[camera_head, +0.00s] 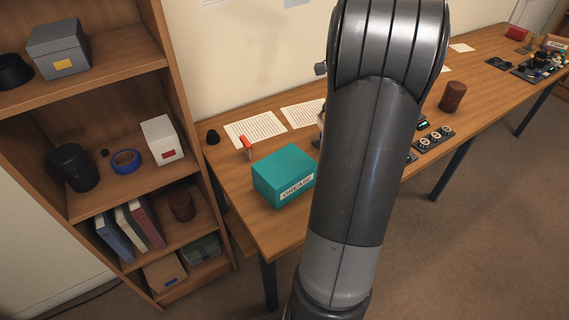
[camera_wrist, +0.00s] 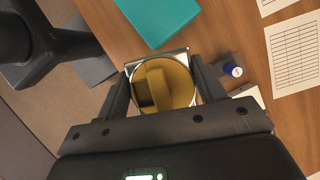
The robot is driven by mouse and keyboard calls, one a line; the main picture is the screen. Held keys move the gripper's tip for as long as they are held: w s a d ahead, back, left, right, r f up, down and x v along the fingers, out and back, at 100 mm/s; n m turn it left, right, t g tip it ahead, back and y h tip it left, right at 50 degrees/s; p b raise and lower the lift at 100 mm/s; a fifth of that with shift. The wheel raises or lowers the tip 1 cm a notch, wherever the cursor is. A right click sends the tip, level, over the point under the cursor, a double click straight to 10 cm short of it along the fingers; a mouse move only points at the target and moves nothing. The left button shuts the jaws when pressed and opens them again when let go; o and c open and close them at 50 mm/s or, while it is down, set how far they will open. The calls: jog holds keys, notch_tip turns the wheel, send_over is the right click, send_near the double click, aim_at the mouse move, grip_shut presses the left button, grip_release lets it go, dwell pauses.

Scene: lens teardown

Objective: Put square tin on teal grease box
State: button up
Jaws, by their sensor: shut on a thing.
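The teal grease box (camera_head: 283,172), with a white GREASE label, sits on the wooden table near its left end. It also shows at the top of the wrist view (camera_wrist: 160,18). In the wrist view my gripper (camera_wrist: 162,72) is shut on the square tin (camera_wrist: 178,98), which has silvery edges and a round gold top with a raised bar. The tin appears beside the teal box in the picture, apart from it; its height above the table is hard to tell. My arm hides the gripper and most or all of the tin in the head view.
Printed sheets (camera_head: 255,129) and a red-topped tool (camera_head: 246,145) lie behind the box. A brown cylinder (camera_head: 453,96) and a panel with dials (camera_head: 433,139) stand right of my arm. A wooden shelf (camera_head: 188,100) rises left of the table. A blue-capped item (camera_wrist: 233,71) is near the right finger.

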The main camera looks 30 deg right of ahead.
jog(key=s+a+r+n+g, duration=0.1)
jog(key=s+a+n, duration=0.2)
jog(key=s+a, duration=0.25)
send_over(277, 168)
jog(key=d, duration=0.2)
jog(key=shift+n, duration=0.3)
notch_tip(277, 168, down, 7)
jog(key=shift+w+r, duration=0.1)
jog(key=shift+r, duration=0.05)
jog(key=shift+f, duration=2)
jog(key=shift+a+f, duration=0.1)
jog(key=o, duration=1)
jog(key=shift+o, duration=0.2)
